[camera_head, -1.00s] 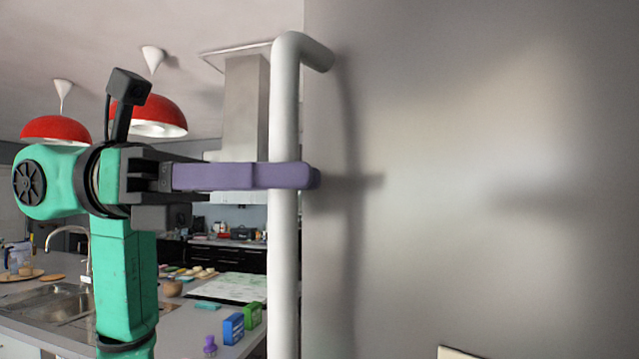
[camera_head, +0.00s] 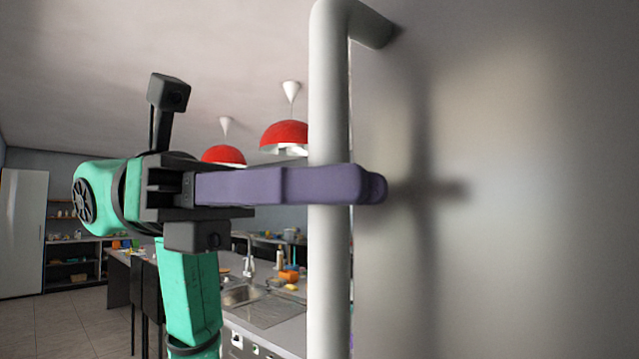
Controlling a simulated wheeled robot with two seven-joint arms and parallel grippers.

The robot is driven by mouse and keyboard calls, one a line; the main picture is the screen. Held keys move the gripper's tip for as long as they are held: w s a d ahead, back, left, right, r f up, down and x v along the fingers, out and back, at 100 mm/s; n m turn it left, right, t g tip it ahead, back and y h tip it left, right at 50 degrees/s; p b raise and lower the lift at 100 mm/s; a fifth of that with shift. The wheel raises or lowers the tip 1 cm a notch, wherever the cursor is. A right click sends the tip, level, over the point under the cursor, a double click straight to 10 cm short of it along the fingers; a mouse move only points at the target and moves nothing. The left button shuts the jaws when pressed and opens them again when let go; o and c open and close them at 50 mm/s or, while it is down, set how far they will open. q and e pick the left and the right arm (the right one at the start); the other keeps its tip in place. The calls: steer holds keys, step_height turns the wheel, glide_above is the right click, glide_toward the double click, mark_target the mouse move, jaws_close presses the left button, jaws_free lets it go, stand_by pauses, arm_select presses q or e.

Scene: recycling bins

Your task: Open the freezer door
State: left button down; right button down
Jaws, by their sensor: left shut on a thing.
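The freezer door (camera_head: 540,200) is a flat grey metal surface filling the right side of the head view. Its handle (camera_head: 330,270) is a thick pale vertical bar, bent toward the door at the top. My left gripper (camera_head: 370,187) reaches in from the left with its purple fingers level and shut on the handle bar. The fingers hide a short stretch of the bar, and the tips show just past its right side. The door's edges and any gap at them cannot be seen clearly. My right gripper is not in view.
A counter with a sink (camera_head: 242,295) stands behind the handle and my left arm. Two red lamps (camera_head: 285,137) hang behind. Shelves (camera_head: 75,260) and a pale cabinet (camera_head: 22,235) stand at the far left. Tiled floor (camera_head: 85,328) shows clear at the lower left.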

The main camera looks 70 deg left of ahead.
arm_select(q)
steer(key=c, duration=1.1)
jaws_free()
steer(key=shift+o, duration=0.6)
steer(key=shift+w, duration=0.1)
steer(key=shift+w+d, duration=0.15)
steer(key=shift+d, duration=0.05)
steer(key=b+v, duration=0.1)
steer(key=v, duration=1.3)
steer(key=shift+s+a, duration=0.15)
steer(key=shift+s, duration=0.1)
